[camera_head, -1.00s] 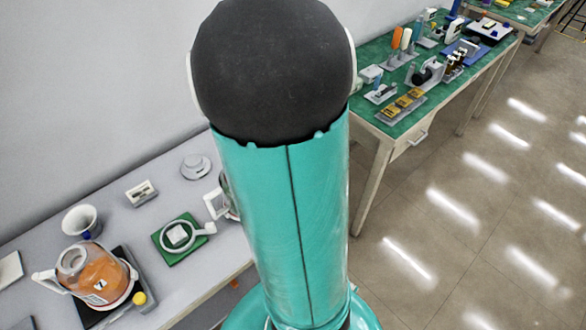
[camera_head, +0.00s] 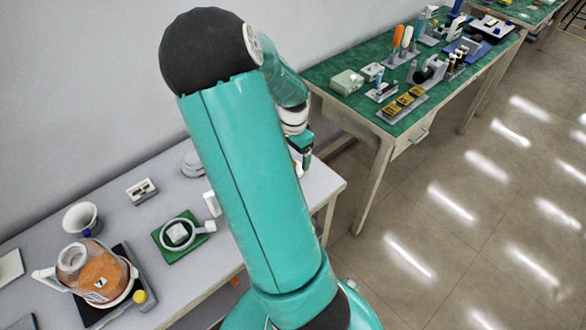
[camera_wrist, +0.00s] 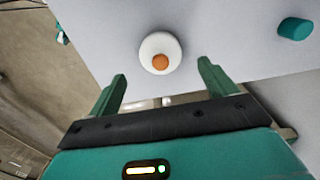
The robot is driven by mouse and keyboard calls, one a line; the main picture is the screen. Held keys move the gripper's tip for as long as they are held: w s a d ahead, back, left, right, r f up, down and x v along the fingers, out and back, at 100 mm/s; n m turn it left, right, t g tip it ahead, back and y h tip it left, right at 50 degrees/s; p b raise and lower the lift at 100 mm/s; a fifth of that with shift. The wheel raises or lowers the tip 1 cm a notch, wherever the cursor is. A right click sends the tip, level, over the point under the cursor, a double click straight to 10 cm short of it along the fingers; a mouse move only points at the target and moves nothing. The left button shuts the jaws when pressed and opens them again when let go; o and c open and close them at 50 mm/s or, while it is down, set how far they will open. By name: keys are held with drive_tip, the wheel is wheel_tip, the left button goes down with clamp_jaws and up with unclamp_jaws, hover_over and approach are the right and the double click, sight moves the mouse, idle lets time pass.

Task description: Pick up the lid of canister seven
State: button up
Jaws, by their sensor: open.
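A round white disc with an orange knob (camera_wrist: 160,55), which looks like a lid, lies on the pale grey table in the wrist view. My gripper (camera_wrist: 160,70) is open, with its two green fingers apart and nothing held. The disc shows just beyond the fingertips, roughly centred between them; I cannot tell the height gap. In the head view my gripper (camera_head: 303,152) is above the right end of the table, and my arm hides part of that area.
A teal cylinder (camera_wrist: 295,28) stands right of the disc in the wrist view. A white funnel (camera_head: 82,218), a green board with a white ring (camera_head: 180,235) and a small white block (camera_head: 141,191) occupy the grey table. A green-topped bench (camera_head: 345,108) is crowded with equipment.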

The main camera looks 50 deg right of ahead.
drive_tip(key=shift+a+f, duration=0.1)
drive_tip(key=shift+f, duration=2.6)
drive_tip(key=c, duration=1)
drive_tip(key=shift+w, duration=0.1)
drive_tip(key=shift+c, duration=0.2)
